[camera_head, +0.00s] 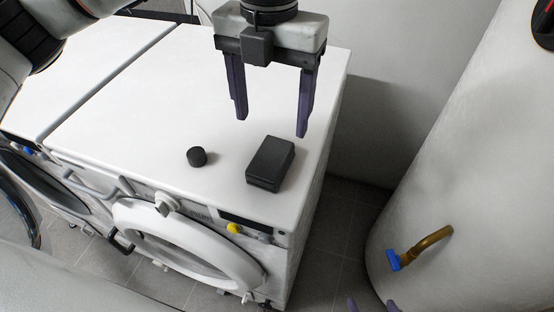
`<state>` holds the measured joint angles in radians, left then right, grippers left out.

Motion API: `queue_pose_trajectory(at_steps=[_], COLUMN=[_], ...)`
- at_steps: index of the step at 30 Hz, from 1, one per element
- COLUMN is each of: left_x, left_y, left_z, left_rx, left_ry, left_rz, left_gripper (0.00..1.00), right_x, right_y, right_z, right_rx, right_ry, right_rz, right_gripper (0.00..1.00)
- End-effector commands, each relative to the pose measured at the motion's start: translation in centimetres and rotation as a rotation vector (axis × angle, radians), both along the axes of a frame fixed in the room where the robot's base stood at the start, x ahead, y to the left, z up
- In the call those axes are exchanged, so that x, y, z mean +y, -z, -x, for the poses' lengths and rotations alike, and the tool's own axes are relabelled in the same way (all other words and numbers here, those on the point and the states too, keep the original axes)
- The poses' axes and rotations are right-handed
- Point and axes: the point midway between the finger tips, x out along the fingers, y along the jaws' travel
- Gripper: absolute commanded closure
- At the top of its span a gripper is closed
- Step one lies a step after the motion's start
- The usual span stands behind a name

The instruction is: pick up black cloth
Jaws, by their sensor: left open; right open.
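A black, folded-looking rectangular block (270,160) lies near the front right corner of the white washing machine top; it is the thing that best fits the black cloth, though its material is hard to tell. My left gripper (272,126) is open and empty, pointing down above the machine top, behind and above the block. Its two dark purple fingers are apart and do not touch the block. My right gripper (374,304) shows only as two purple fingertips at the bottom edge, apart from each other with nothing seen between them.
A small black cylinder (196,156) stands left of the block on the washing machine (120,130). A second machine (75,70) adjoins on the left. A large white tank (470,170) with a brass tap (430,241) and blue handle stands at right. The machine top is otherwise clear.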

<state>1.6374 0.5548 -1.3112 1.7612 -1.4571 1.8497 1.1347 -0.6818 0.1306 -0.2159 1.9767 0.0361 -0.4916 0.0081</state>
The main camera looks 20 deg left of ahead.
Motion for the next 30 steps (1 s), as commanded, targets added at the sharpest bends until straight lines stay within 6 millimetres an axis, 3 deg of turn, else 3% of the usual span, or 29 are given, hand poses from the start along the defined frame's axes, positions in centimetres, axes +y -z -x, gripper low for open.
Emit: queue_pose_trajectory(at_steps=[22, 30], left_x=[0.1, 0.0], left_y=[9.5, 10.6], left_z=[0.3, 0.2], left_rx=[0.003, 0.000], left_ry=[0.001, 0.002], left_rz=[0.001, 0.001], left_gripper=[0.31, 0.31], right_x=[-0.3, -0.3], right_y=[-0.1, 0.0], right_z=[0.1, 0.2], right_rx=[0.002, 0.005], right_ry=[0.008, 0.009], right_rz=[0.000, 0.000], right_gripper=[0.35, 0.35])
